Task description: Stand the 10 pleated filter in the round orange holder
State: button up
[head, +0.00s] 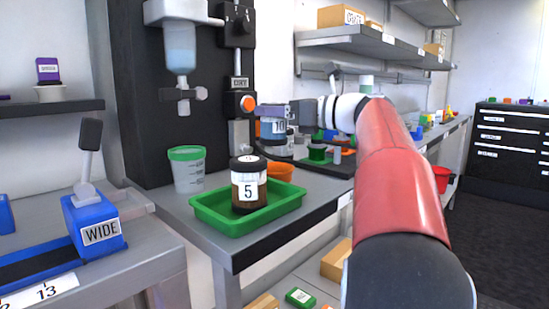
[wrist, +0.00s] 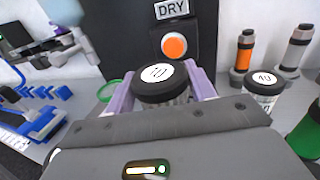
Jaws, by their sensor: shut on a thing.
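My gripper (wrist: 163,92) has purple fingers shut on a filter (wrist: 180,98) with a black cap and a round white label reading 10. The holder cannot be made out in the wrist view. A second black-capped item labelled 10 (wrist: 264,86) stands to the right of my gripper in the wrist view.
A DRY panel with an orange button (head: 248,104) is behind. Small green and orange items crowd the bench to the right.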

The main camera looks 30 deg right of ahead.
aim_at(286, 143)
notch_tip(286, 143, down, 7)
jog(key=shift+f+b, duration=0.2)
jog(key=shift+b, duration=0.85)
jog(key=o, duration=1)
jog(key=shift+w+f, duration=0.1)
jog(key=shift+c, duration=0.2)
jog(key=shift+o, duration=0.7)
jog(key=shift+s+d+r, duration=0.2)
jog(key=shift+s, duration=0.15)
jog(key=p+v, duration=0.1)
jog(key=v, duration=1)
jog(key=shift+s+d, duration=0.1)
jog(key=shift+s, duration=0.05)
